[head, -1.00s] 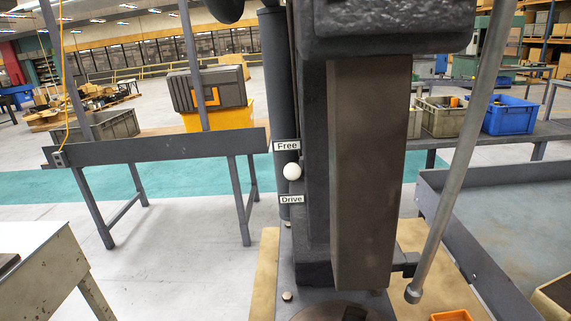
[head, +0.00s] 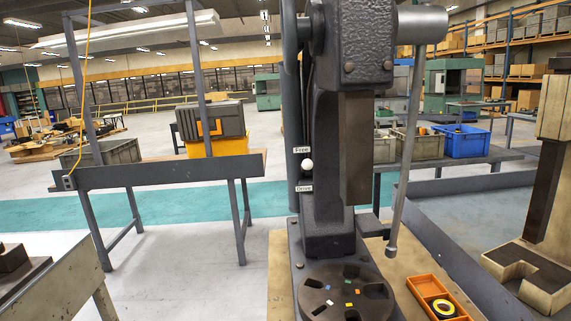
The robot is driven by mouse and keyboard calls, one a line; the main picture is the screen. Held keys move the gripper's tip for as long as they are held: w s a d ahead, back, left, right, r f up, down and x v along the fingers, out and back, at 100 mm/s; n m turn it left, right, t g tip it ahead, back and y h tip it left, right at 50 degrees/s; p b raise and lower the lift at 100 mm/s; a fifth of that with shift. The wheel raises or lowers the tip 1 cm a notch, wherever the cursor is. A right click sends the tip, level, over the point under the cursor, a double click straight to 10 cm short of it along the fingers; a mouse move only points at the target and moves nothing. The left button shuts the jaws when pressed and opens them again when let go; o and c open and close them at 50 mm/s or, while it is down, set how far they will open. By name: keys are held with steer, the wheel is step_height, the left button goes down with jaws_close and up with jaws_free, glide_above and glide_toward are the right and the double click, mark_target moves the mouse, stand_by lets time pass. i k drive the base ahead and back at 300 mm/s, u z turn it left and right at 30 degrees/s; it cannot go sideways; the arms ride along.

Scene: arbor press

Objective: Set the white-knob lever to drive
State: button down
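The white-knob lever (head: 307,164) shows as a small round white knob on the left side of the dark arbor press (head: 325,150). It sits between the upper label "Free" (head: 301,150) and the lower label "Drive" (head: 304,188), a little nearer to "Free". The rest of the lever behind the knob cannot be made out. My gripper is not in view, and nothing touches the knob.
The press ram (head: 357,150) and a long grey handle (head: 402,150) stand right of the knob. A round slotted plate (head: 340,310) and an orange tray (head: 425,285) are below. A grey bench (head: 150,176) stands to the left, with open floor between.

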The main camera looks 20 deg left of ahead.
mark_target(307, 165)
steer(key=k, duration=0.35)
steer(key=u, duration=0.45)
steer(key=i, duration=1.95)
steer(key=z, duration=0.15)
